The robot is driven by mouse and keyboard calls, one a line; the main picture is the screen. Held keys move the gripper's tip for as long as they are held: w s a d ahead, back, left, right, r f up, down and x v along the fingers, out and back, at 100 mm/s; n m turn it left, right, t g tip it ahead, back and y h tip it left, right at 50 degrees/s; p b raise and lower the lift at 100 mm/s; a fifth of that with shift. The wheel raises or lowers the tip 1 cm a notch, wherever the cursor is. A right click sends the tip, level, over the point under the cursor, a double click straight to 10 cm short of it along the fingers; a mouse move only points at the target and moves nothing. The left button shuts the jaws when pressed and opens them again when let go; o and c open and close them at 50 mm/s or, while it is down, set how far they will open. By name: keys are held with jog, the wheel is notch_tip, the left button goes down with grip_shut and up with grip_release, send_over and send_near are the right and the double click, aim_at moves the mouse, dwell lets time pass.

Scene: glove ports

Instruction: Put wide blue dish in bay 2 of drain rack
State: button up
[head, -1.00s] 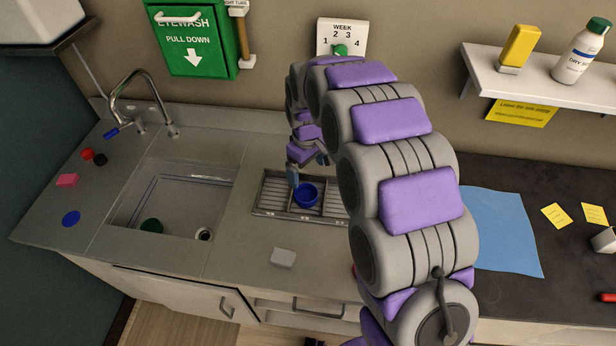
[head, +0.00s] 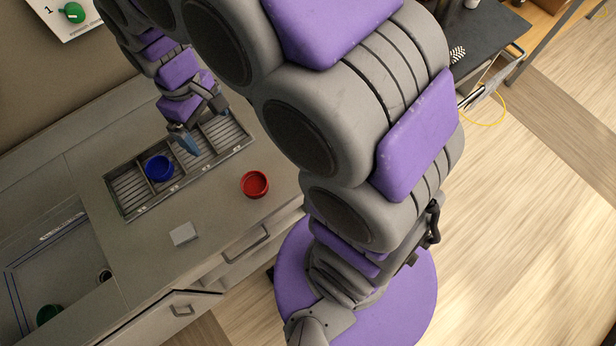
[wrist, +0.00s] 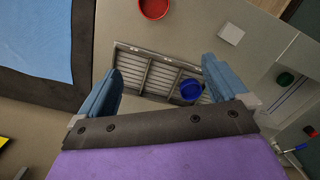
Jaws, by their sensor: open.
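In the wrist view the dish (wrist: 191,89) shows between the fingers, nearer the right one. The bay labels are too small to read. My gripper (head: 184,140) is open and empty above the rack, to the upper right of the dish and apart from it. Both blue fingers show spread apart in the wrist view (wrist: 160,82).
A red dish (head: 254,184) stands on the counter in front of the rack. A pale block (head: 184,234) lies nearby. The sink at left holds a green item (head: 48,314).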

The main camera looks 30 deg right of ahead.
jog(key=s+d+m, duration=0.3)
jog(key=s+d, duration=0.1)
jog(key=s, duration=0.7)
jog(key=s+d+r+m+g, duration=0.1)
jog(key=s+d+m, duration=0.2)
jog(key=s, duration=0.8)
jog(key=shift+s+d+r, duration=0.15)
jog(key=shift+s+d, duration=0.1)
jog(key=shift+d, duration=1)
